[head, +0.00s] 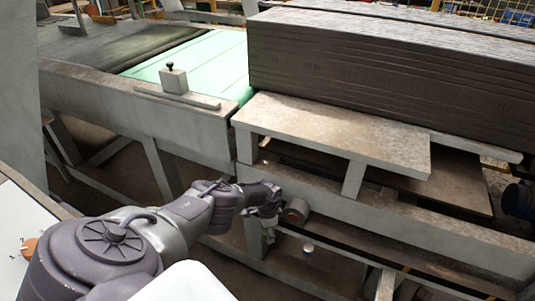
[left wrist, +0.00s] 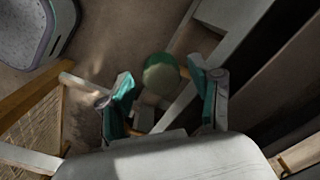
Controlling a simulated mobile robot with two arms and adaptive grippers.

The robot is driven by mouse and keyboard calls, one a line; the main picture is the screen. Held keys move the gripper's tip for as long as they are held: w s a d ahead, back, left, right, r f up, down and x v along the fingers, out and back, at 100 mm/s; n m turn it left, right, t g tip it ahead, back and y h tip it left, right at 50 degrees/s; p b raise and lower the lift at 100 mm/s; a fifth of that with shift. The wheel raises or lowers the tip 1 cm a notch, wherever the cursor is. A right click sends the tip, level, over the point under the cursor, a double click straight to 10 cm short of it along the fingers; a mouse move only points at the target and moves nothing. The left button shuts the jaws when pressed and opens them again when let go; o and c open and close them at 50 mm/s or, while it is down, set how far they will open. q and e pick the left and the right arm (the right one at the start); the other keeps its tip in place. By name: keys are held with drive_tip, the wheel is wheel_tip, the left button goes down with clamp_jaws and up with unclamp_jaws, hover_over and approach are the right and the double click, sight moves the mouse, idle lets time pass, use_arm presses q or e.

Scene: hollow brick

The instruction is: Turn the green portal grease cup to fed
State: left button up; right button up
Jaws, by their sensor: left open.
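The green grease cup (left wrist: 161,74) shows in the left wrist view as a rounded green cap, lighter on its lower part, on a small grey mount. My left gripper (left wrist: 160,82) is open, with one teal-padded finger on each side of the cup in that view. I cannot tell whether a finger touches it or how deep the cup sits between them. In the head view my left gripper (head: 268,222) is low beside the machine frame, and I cannot make out the green cup there. No fed mark is readable. My right gripper is not in view.
A brown-faced roller (head: 295,210) and a small white-topped cup (head: 308,249) are close to my left gripper. The grey ledge (head: 340,135) and frame beam (head: 400,222) stand above and to the right. Dark stacked slabs (head: 390,65) lie behind.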

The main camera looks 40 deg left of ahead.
use_arm(q)
drive_tip(key=shift+a+f, duration=0.1)
drive_tip(key=shift+f, duration=0.15)
drive_tip(key=c, duration=1.1)
drive_tip(key=shift+c, duration=0.2)
